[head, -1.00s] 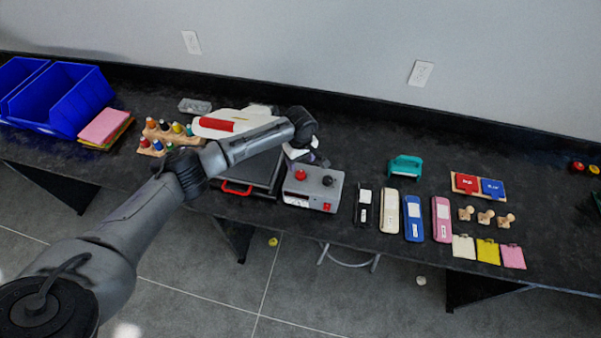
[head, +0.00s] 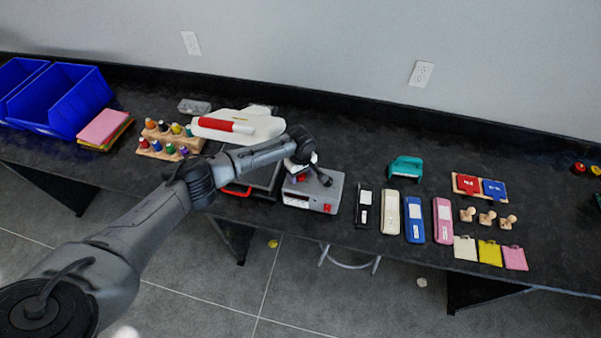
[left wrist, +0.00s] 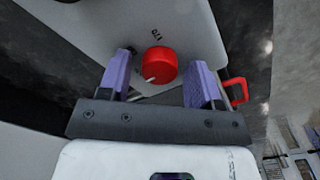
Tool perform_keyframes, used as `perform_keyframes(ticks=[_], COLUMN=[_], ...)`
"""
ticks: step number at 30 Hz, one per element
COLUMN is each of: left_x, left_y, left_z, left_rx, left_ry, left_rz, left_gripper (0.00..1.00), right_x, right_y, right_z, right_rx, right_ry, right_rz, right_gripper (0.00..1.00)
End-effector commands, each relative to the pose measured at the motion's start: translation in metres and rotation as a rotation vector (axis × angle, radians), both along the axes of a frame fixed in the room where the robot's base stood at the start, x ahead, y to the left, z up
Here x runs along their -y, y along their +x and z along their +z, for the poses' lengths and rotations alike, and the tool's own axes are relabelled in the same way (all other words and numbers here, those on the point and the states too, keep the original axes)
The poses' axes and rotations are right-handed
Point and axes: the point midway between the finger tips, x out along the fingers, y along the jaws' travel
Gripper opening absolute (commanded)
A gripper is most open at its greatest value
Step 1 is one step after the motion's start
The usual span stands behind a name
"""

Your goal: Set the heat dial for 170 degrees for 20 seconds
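The grey control box (head: 328,195) stands on the dark bench, with a red switch (head: 328,208) on its front. In the left wrist view, a round red dial (left wrist: 159,64) with a white pointer mark sits on the box's pale face (left wrist: 185,25). The pointer aims to the lower left of that picture; a small dark number, apparently 170, is printed above the dial. My left gripper (left wrist: 163,70) is open, its purple-padded fingers on either side of the dial. Contact cannot be told. In the head view, my left gripper (head: 318,174) covers the box's knobs. My right gripper is not in view.
A heat press with a white and red top (head: 245,125) is left of the box; its red handle (head: 236,191) faces the front edge. Several bottles in a wooden rack (head: 168,142) are farther left. Stamps, cases and a teal tool (head: 405,167) lie to the right.

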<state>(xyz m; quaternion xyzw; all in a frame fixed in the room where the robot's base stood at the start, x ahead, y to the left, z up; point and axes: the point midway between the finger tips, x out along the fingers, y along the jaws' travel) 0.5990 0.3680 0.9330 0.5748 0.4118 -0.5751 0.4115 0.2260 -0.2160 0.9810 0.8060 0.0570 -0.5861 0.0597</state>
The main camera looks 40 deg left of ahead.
Motion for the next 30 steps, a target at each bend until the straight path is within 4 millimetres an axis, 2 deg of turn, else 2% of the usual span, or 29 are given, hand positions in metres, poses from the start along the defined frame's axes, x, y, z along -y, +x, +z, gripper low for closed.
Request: perform_keyframes(ticks=[1,14,20,30], left_x=[0.000,0.000,0.001,0.002], left_y=[0.000,0.000,-0.001,-0.001], left_z=[0.000,0.000,0.002,0.005], left_rx=[0.000,0.000,-0.002,-0.004], left_ry=[0.000,0.000,-0.002,-0.004], left_rz=[0.000,0.000,-0.019,-0.227], left_gripper=[0.54,0.14,0.14,0.14], right_x=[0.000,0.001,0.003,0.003], right_y=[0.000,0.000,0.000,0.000], right_z=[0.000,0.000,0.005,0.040], right_rx=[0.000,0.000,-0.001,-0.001], right_ry=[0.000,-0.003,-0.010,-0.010], right_rz=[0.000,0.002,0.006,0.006], right_gripper=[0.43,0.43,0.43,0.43])
